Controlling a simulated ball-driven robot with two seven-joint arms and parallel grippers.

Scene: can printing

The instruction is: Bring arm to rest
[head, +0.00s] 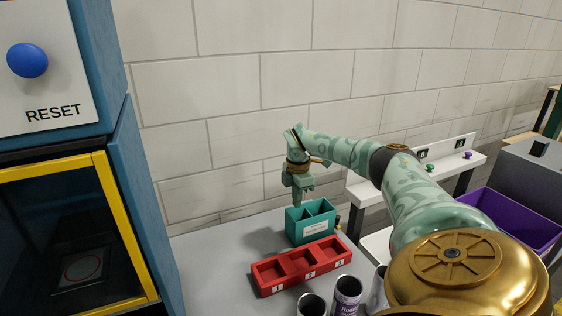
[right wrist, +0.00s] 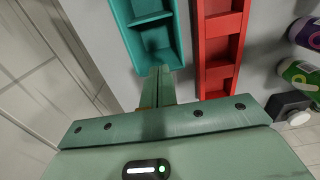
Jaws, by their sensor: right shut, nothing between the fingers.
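My right gripper (head: 298,196) is shut and empty, pointing down just above the teal divided box at the back of the grey table. In the right wrist view its closed fingers (right wrist: 161,72) show beside the teal box (right wrist: 172,42). I cannot tell whether they touch it. My right arm comes in from the lower right of the head view and stretches out toward the wall. My left gripper is not in view.
A red tray (head: 264,279) with three numbered compartments lies in front of the teal box (head: 297,228). Several cans (head: 347,293) stand at the table's front. A blue cabinet (head: 141,190) with a RESET button (head: 27,60) rises at left. A purple bin (head: 512,232) is at right.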

